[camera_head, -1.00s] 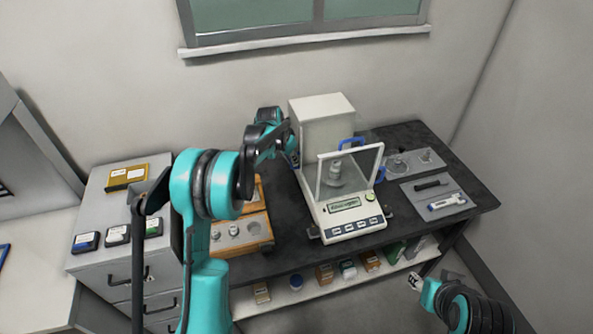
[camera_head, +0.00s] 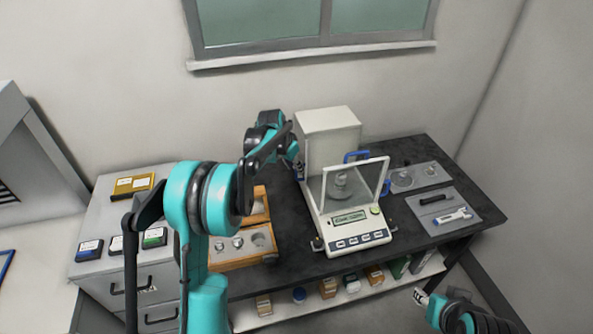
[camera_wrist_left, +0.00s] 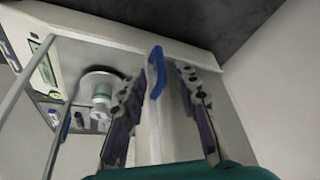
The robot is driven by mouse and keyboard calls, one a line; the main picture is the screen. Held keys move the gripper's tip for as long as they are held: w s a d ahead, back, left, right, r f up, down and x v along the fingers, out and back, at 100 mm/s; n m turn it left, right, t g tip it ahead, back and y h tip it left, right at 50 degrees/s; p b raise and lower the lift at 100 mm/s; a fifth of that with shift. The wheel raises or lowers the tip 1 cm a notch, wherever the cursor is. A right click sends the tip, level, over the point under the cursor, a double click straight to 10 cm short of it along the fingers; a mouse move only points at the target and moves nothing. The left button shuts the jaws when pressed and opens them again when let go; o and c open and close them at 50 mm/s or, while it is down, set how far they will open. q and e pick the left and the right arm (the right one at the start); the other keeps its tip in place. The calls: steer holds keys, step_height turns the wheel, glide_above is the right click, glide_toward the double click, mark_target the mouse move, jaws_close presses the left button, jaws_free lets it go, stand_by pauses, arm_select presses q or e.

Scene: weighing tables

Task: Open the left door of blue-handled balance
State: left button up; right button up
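The balance (camera_head: 331,130) stands on the dark table, with a glass chamber in front of its white housing. Blue handles show at its top (camera_head: 355,156) and right side (camera_head: 385,188). The left door's blue handle (camera_wrist_left: 157,72) shows in the left wrist view, near the housing. My left gripper (camera_wrist_left: 162,82) is open, its fingers on either side of that handle with visible gaps. In the head view the left gripper (camera_head: 300,170) is at the balance's left rear. The chamber's left side looks uncovered in front of the handle. My right gripper (camera_head: 420,297) is small at the lower right, its fingers unclear.
A metal weight (camera_head: 341,180) stands on the pan inside the chamber. A wooden weight box (camera_head: 235,262) is left of the balance. Grey trays (camera_head: 446,221) with small tools and weights lie to the right. A lower shelf holds several small boxes.

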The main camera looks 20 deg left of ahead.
arm_select(q)
steer(key=v, duration=0.8)
steer(key=shift+r, duration=0.15)
steer(key=shift+s, duration=0.15)
steer(key=s+d+r+n+t+y+b, duration=0.15)
steer(key=s+d+b, duration=0.35)
steer(key=s, duration=1.1)
steer(key=s+d+f+n+b, duration=0.1)
steer(key=s+d+f, duration=0.1)
steer(key=s+f, duration=0.3)
steer(key=s+d+f+n+t+b, duration=0.1)
steer(key=s+f, duration=0.3)
steer(key=s, duration=0.9)
steer(key=shift+d+f+n+b, duration=0.3)
steer(key=shift+d+f+n, duration=0.15)
steer(key=shift+d, duration=0.35)
